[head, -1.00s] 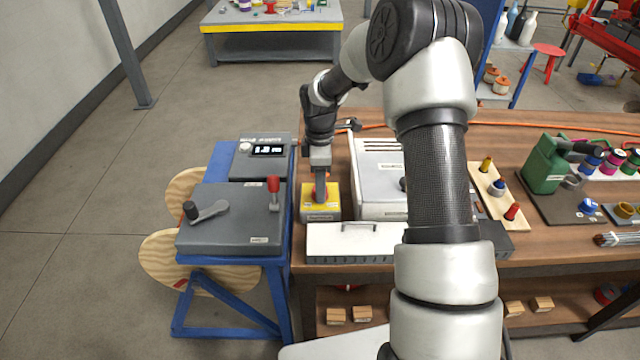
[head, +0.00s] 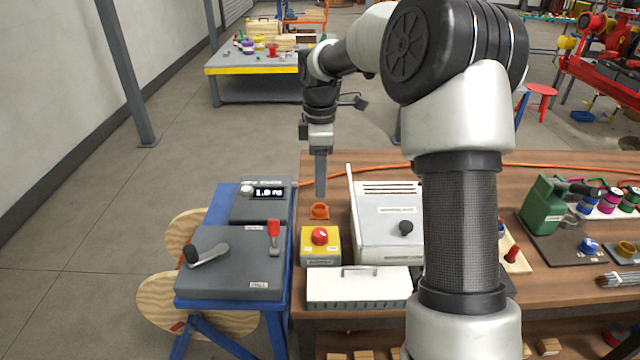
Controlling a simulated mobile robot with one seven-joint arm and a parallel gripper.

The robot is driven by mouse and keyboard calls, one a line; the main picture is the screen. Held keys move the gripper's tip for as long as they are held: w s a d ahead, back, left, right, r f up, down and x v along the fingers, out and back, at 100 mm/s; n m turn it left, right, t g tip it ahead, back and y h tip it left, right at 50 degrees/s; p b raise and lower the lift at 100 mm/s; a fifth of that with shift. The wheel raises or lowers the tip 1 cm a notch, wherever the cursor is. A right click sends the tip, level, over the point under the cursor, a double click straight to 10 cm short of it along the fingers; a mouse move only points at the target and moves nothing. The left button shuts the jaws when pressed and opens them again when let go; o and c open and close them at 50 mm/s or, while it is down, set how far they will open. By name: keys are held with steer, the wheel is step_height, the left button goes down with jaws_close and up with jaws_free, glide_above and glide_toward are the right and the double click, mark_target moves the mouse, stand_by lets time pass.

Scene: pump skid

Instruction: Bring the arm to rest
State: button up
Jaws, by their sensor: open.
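My gripper (head: 320,178) hangs pointing down above the left part of the wooden bench, with nothing in its jaws. In this view its fingers overlap each other, so the gap between them barely shows. It is raised above and behind a yellow box with a red mushroom button (head: 320,236) and is apart from it. My arm (head: 458,230) rises at the right of centre and bends over toward the bench's left end.
An orange ring-like part (head: 319,211) lies below my gripper. A white-grey case (head: 390,222) and a lidded tray (head: 358,287) stand close by. A grey crank-and-lever panel (head: 232,262) on a blue stand is at left.

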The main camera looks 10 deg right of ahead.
steer(key=s+r+m+t+h+p, duration=0.1)
steer(key=s+r+m+t+p, duration=0.15)
steer(key=s+r+m, duration=0.8)
steer(key=s+r+m+t+p, duration=0.1)
steer(key=s+r+m+p, duration=0.1)
steer(key=s, duration=0.8)
steer(key=s+r+m+t+y+p, duration=0.1)
steer(key=s+r+m+t, duration=0.1)
steer(key=s+r, duration=0.3)
steer(key=shift+s+r+m+p, duration=0.2)
steer(key=shift+s+m+p, duration=0.4)
steer(key=shift+s, duration=1.75)
steer(key=shift+c, duration=0.4)
